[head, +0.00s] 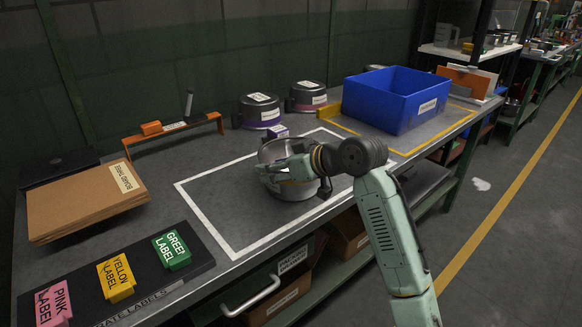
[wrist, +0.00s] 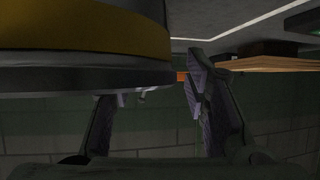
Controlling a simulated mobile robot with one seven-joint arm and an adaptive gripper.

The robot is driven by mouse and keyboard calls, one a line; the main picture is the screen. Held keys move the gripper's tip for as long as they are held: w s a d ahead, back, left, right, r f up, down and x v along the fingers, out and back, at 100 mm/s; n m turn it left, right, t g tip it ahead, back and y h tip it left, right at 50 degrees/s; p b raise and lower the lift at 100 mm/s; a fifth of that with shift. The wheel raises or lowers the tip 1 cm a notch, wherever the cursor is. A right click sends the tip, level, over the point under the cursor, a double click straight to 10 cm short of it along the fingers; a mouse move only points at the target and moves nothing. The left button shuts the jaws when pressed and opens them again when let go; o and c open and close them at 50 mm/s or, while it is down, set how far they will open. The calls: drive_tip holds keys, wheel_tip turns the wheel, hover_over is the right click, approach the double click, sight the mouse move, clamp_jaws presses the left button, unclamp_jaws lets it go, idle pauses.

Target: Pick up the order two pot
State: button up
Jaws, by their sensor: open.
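A silver-grey pot (head: 297,191) stands inside the white outlined area on the bench, partly hidden by my gripper. In the wrist view a pot with a yellow band (wrist: 90,35) fills the upper left, close to the fingers. My gripper (head: 275,173) is open at the pot in the head view; its two fingers (wrist: 160,100) stand apart in the wrist view, with no pot clearly between them. Two dark lidded pots, one with a purple band (head: 260,112) and one with a pink band (head: 307,98), stand behind. I cannot read which is order two.
A blue bin (head: 400,115) stands at the right. An orange rack (head: 172,130) stands at the back left. Cardboard sheets (head: 85,200) and colored label blocks (head: 115,280) occupy the left. The outlined area's left part is clear.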

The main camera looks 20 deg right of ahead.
drive_tip(key=shift+x, duration=1.55)
drive_tip(key=shift+r, duration=0.1)
drive_tip(key=shift+c, duration=0.2)
clamp_jaws()
